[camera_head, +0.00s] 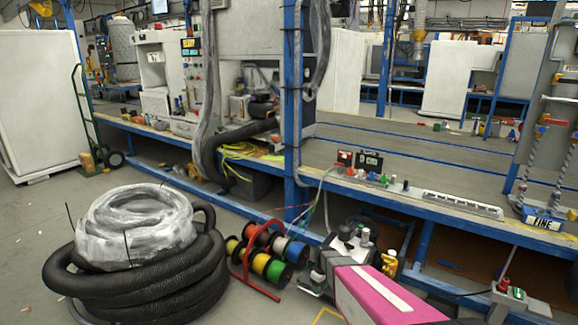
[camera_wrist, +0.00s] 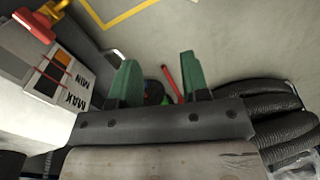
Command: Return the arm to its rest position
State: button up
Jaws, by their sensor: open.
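My gripper (camera_wrist: 157,78) shows in the wrist view with two green fingers spread apart. The gap between them is empty, with the floor and part of a red frame seen beyond. The pink and white beam at the bottom of the head view looks like part of my arm. I cannot make out the gripper clearly in the head view.
A black hose coil (camera_head: 150,275) lies on the floor at left. A red-framed rack of cable spools (camera_head: 268,255) stands beside it. A blue-framed workbench (camera_head: 400,165) runs across behind. A white box marked MIN and MAX (camera_wrist: 62,78) is left of the fingers.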

jog(key=s+d+r+m, duration=0.1)
jog(key=s+r+m, duration=0.2)
jog(key=r, duration=0.5)
jog(key=s+d+r+m+t, duration=0.1)
jog(key=s+d+r+m, duration=0.1)
jog(key=s+r, duration=0.4)
jog(key=s+d+r+m+h, duration=0.1)
jog(key=s+d+r+m, duration=0.1)
jog(key=r, duration=0.8)
jog(key=shift+s+d+m, duration=0.2)
jog(key=shift+s+m, duration=0.7)
jog(key=shift+s, duration=0.35)
